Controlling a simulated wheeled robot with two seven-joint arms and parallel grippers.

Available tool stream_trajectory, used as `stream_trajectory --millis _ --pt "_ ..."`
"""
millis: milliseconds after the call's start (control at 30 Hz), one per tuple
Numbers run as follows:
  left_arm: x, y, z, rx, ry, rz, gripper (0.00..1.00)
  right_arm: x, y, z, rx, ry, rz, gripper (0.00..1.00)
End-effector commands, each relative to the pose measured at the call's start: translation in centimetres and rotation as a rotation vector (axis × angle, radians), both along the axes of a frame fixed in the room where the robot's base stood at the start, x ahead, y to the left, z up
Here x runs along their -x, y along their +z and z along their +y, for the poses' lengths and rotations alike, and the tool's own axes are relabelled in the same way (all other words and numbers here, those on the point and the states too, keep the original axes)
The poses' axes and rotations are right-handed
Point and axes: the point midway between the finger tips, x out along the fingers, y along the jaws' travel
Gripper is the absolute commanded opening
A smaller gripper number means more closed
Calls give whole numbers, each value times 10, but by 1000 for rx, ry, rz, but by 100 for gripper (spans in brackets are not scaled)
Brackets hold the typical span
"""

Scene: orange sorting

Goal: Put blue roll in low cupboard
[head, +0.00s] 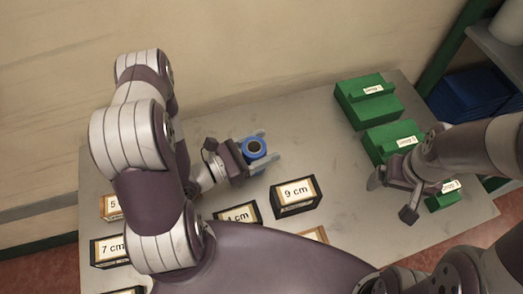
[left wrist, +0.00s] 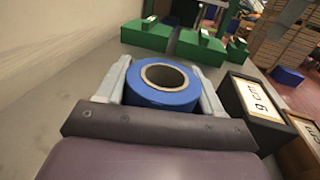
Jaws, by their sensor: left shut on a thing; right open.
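The blue roll (head: 254,148) is a short blue ring with a brown inner core. My left gripper (head: 262,147) is shut on it, one finger on each side, over the back middle of the table. In the left wrist view the blue roll (left wrist: 162,85) sits upright between the fingers of the left gripper (left wrist: 163,88), its hole facing up. I cannot tell whether it touches the table. My right gripper (head: 393,193) is open and empty in the head view, near the green blocks at the right. I cannot make out a low cupboard.
A box marked 9 cm (head: 296,196) stands right of the left gripper, with more labelled boxes such as 7 cm (head: 109,250) at the front left. Green blocks (head: 368,101) line the right side. A shelf with blue bins (head: 470,98) is at far right. The wall borders the table's back.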

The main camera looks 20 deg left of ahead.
Motion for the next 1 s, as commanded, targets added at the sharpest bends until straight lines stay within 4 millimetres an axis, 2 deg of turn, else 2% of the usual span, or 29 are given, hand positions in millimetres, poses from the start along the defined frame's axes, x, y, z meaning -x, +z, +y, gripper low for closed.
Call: stream_trajectory --millis 33,100,467,500,567,900,1000 --pt "0 -10 0 1 0 1 34 0 -3 0 0 0 0 92" --pt "0 -17 0 0 0 0 34 0 -4 0 0 0 0 92" --pt "-1 -21 0 0 0 0 34 0 -6 0 0 0 0 92" --pt "-1 -20 0 0 0 0 77 0 -5 0 0 0 0 92" --pt "-1 -20 0 0 0 0 92 0 -5 0 0 0 0 92" --pt "-1 -14 0 -1 0 -1 92 0 -1 0 0 0 0 92" --pt "6 -16 9 -1 6 4 92 0 0 0 0 0 0 92"
